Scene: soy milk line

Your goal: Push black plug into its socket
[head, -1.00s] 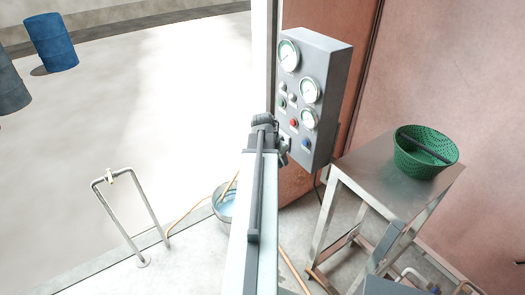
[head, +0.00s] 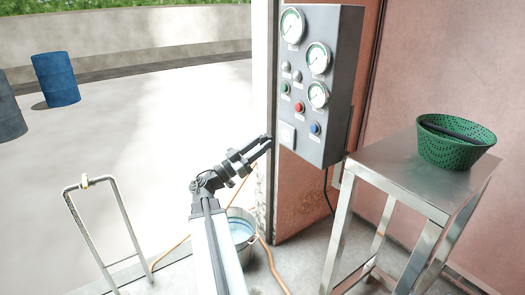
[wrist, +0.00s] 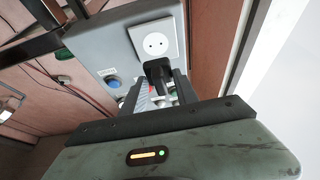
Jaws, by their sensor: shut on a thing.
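The socket is a white square plate with a round two-hole face, on the lower left of the grey gauge panel's front in the head view (head: 287,136). It shows large at the top of the wrist view (wrist: 155,43), and both holes are visible and empty. My gripper (head: 269,141) points at the panel from the left, close to the socket. In the wrist view the gripper (wrist: 158,88) is shut on the black plug (wrist: 157,69). The plug's top appears just below the socket holes, apart from them. Its pins are hidden. In the head view the fingers hide the plug.
The grey panel (head: 338,95) carries several gauges, buttons and lamps. A blue button (wrist: 112,82) shows beside the socket. A steel table (head: 410,180) with a green basket (head: 455,150) stands at right. A bucket (head: 243,238) and a bent pipe stand (head: 70,205) are low left.

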